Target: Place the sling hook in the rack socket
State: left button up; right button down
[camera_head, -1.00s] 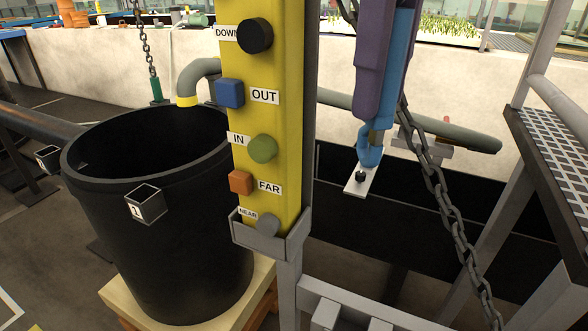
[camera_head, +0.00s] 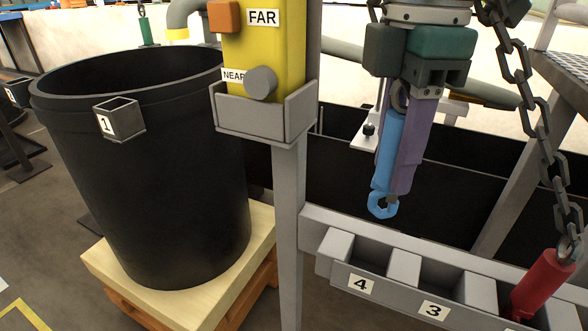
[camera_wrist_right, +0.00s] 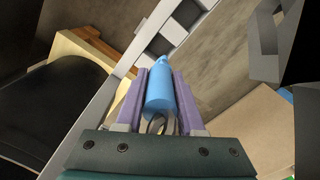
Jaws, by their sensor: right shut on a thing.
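My right gripper (camera_head: 392,186) points down with its purple fingers shut on the blue sling hook (camera_head: 389,150). The hook hangs with its light-blue open end lowest. In the head view it shows just above the back edge of the grey rack (camera_head: 330,228), apart from it, over sockets 4 (camera_head: 371,262) and 3 (camera_head: 440,278). Both sockets look empty. In the right wrist view the blue hook (camera_wrist_right: 161,92) lies between the two purple fingers, with the rack's dark sockets (camera_wrist_right: 186,14) beyond its tip. My left gripper is not in view.
A red hook (camera_head: 541,284) on a heavy chain (camera_head: 543,140) is at the rack's right end. The yellow control box (camera_head: 272,55) on its grey post (camera_head: 289,220) stands left of the rack. A large black bin (camera_head: 150,190) stands on a pallet further left.

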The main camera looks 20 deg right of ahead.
aim_at(385, 198)
notch_tip(385, 198, down, 6)
jog(key=shift+r+b, duration=0.2)
jog(key=shift+b, duration=0.35)
notch_tip(385, 198, down, 5)
jog(key=shift+f+b, duration=0.15)
jog(key=shift+b, duration=0.7)
jog(key=shift+f, duration=0.1)
jog(key=shift+f, duration=0.1)
jog(key=c, duration=0.5)
grip_release()
notch_tip(385, 198, up, 11)
jog(key=p, duration=0.3)
jog(key=shift+p, duration=0.3)
jog(key=shift+r, duration=0.6)
